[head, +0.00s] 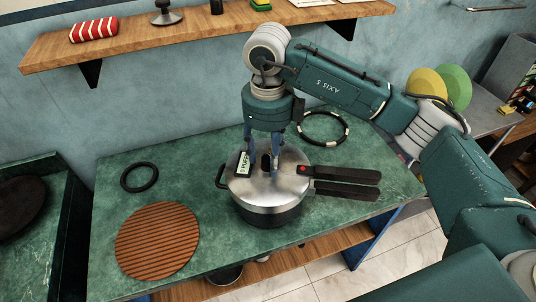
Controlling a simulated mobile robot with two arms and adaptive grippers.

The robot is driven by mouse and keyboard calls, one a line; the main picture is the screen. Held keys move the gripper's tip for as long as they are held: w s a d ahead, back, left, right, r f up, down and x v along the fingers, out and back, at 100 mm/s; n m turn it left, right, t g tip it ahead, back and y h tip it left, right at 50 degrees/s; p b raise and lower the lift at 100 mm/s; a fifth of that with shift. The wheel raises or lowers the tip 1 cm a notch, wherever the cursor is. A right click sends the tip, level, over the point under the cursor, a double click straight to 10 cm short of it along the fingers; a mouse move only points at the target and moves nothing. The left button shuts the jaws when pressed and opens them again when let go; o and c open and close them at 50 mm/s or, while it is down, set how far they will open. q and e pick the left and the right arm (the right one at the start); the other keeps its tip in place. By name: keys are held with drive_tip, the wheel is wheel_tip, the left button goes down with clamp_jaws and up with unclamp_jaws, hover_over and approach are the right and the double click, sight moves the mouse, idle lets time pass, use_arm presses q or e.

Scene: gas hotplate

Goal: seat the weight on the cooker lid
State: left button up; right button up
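The pressure cooker (270,211) stands on the green counter with its metal lid (292,185) on. Its two long black handles (345,182) point right, and a small red button shows near them. A small dark piece, which looks like the weight (266,161), is upright near the middle of the lid. My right gripper (264,160) points down over the lid with its fingers apart, one on each side of this piece. The fingers look clear of it. I cannot tell whether the weight is fully seated. My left gripper is not in view.
A white label (243,164) with dark print stands at the lid's left. A ribbed brown round mat (157,241) and a black ring (139,177) lie left on the counter. A banded ring (323,128) lies behind the cooker. A wooden shelf (190,32) hangs above.

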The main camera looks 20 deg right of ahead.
sight(268, 156)
wheel_tip(268, 156, up, 12)
idle(0.6)
